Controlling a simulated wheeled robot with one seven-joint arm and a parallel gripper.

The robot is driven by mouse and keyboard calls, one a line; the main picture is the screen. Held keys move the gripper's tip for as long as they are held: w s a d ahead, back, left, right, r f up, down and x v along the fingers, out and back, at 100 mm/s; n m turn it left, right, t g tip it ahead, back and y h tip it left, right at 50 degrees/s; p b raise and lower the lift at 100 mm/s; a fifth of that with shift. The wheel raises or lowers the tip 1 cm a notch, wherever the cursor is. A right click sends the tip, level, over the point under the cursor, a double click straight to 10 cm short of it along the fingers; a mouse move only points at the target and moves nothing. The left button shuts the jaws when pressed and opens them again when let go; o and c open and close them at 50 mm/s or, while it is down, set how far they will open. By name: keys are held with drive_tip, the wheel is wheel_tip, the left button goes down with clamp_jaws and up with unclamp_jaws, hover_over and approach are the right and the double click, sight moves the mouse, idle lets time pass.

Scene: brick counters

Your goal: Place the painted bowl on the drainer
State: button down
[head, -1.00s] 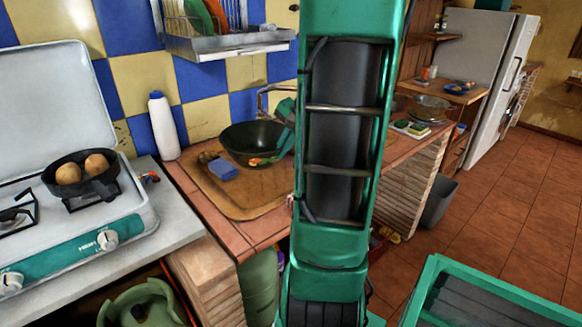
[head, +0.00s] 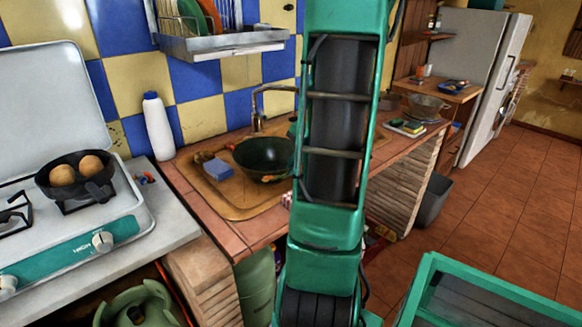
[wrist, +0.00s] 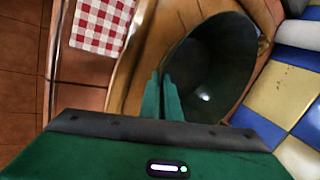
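The painted bowl (head: 262,153), dark green with small orange marks outside, is at the sink (head: 240,207) in the head view; my arm hides its right side. The bowl (wrist: 215,65) fills the middle of the wrist view. My gripper (wrist: 162,82) is at its near rim, with both fingers close together and the rim appearing pinched between them. Whether the bowl hangs clear of the sink cannot be told. The drainer (head: 222,42) is a metal wall rack above and left of the tap, holding several upright plates.
A blue sponge (head: 218,169) lies left of the bowl, and a tap (head: 258,112) stands behind it. A white bottle (head: 158,128) and a stove with a pan (head: 75,175) are at left. A red checked cloth (wrist: 102,22) is near the counter edge.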

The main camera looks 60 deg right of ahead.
drive_tip(key=c, duration=2)
unclamp_jaws()
drive_tip(key=shift+f, duration=0.1)
drive_tip(key=v, duration=1.2)
drive_tip(key=s+a+f+n+g, duration=0.1)
drive_tip(key=s+a+n+g, duration=0.1)
drive_tip(key=a, duration=0.6)
drive_tip(key=s+a+f+n+g, duration=0.2)
drive_tip(key=a+n, duration=0.3)
drive_tip(key=a, duration=0.3)
drive_tip(key=s+a+f+n+g, duration=0.1)
drive_tip(key=s+a+n, duration=0.3)
drive_tip(key=a, duration=0.4)
drive_tip(key=shift+a+f+g, duration=0.15)
drive_tip(key=shift+f+g, duration=0.15)
drive_tip(key=shift+g, duration=0.1)
drive_tip(key=shift+s, duration=0.15)
